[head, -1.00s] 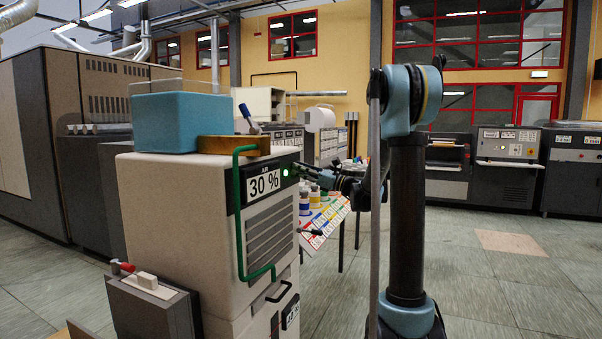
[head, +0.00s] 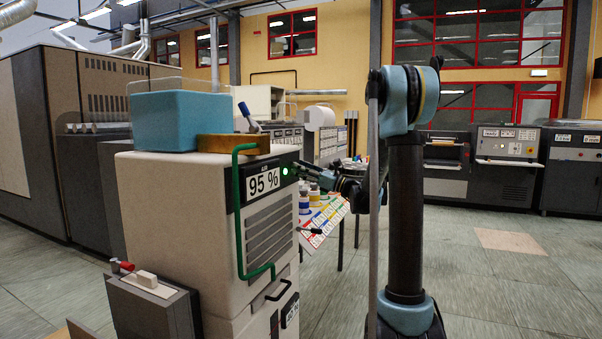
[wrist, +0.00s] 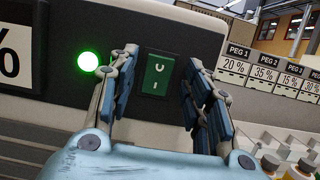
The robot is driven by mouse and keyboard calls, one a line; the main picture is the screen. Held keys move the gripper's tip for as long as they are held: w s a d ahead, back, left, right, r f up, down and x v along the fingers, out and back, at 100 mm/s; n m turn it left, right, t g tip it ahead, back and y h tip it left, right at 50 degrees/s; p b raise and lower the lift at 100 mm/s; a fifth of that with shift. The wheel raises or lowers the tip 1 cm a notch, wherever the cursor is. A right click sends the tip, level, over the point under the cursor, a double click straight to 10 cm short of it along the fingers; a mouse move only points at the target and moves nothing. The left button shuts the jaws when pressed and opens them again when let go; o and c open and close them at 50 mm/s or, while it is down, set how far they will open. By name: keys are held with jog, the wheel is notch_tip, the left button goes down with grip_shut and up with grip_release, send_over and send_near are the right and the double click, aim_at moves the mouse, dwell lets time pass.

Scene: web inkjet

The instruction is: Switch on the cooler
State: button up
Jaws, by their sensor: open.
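The cooler (head: 165,210) is a beige cabinet left of centre in the head view. Its dark front panel has a 95 % display (head: 263,181) and a lit green lamp (head: 285,171). The lamp glows in the wrist view too (wrist: 88,62). Right of the lamp is a green rocker switch (wrist: 157,76) with white marks; I cannot tell which way it is tipped. My gripper (wrist: 161,57) is open, one finger on each side of the switch and nothing between them. In the head view my gripper (head: 308,169) is at the panel's right edge; contact cannot be told.
A blue box (head: 180,120) and a brass-coloured tray (head: 228,147) sit on top. A table with bottles and colour charts (head: 322,218) is behind my gripper. Floor at the right is clear.

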jog(key=v, duration=1.1)
jog(key=shift+d+f, duration=0.15)
jog(key=shift+d, duration=0.1)
jog(key=shift+s, duration=0.15)
jog(key=s+a+f+n+g+h, duration=0.2)
jog(key=s+f+n+h, duration=0.3)
jog(key=s, duration=0.4)
jog(key=s+a+f+n+g+h, duration=0.2)
jog(key=s+a+f+n+h, duration=0.15)
jog(key=s+f+n, duration=0.45)
jog(key=s+d+f+n+h, duration=0.3)
jog(key=s+d+f, duration=0.1)
jog(key=s, duration=0.3)
jog(key=s+d+f+n+g+h, duration=0.1)
jog(key=s+d+f+n+h, duration=0.2)
jog(key=s+d, duration=0.4)
jog(key=s+d+f+n+h, duration=0.3)
jog(key=s+d+f+h, duration=0.2)
jog(key=s, duration=0.3)
jog(key=shift+d+f+n+g, duration=0.3)
jog(key=shift+d+f+g, duration=0.15)
jog(key=shift+f, duration=0.3)
jog(key=shift+s, duration=0.1)
